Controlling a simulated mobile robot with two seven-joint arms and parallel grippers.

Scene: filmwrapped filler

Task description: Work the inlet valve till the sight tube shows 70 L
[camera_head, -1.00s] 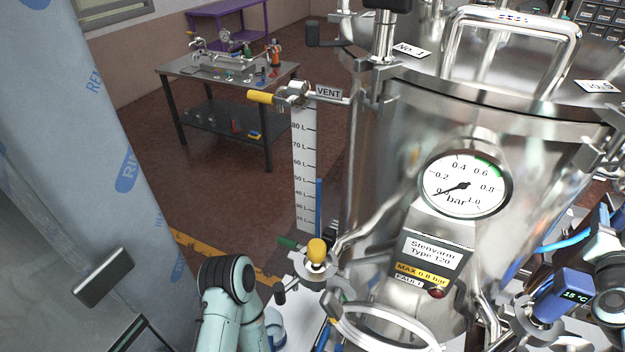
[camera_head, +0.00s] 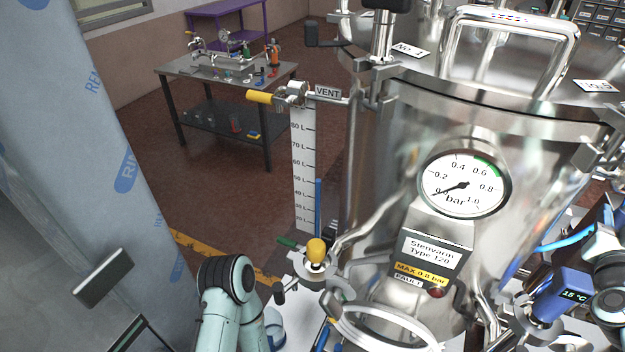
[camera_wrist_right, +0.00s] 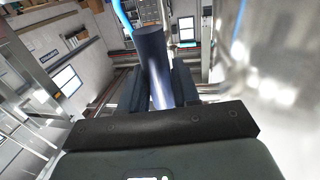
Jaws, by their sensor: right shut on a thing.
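The sight tube (camera_head: 318,205) is a blue column beside a white litre scale (camera_head: 302,170) at the tank's left. Its blue top stands at about the 50 L mark, below the 70 mark. My right gripper (camera_wrist_right: 160,85) is shut on a dark blue cylinder (camera_wrist_right: 152,52) in the right wrist view. In the head view a dark blue body with a 15 °C display (camera_head: 574,294) sits by my right arm at the lower right; I cannot tell which part there is the inlet valve. My left arm shows at the bottom, but its gripper is not visible.
The steel tank (camera_head: 400,140) carries a pressure gauge (camera_head: 464,184) with its needle near zero. A yellow-handled vent valve (camera_head: 262,97) and a yellow knob (camera_head: 316,250) project at left. A fault lamp (camera_head: 437,292) looks dark red. A wrapped panel (camera_head: 80,120) stands far left.

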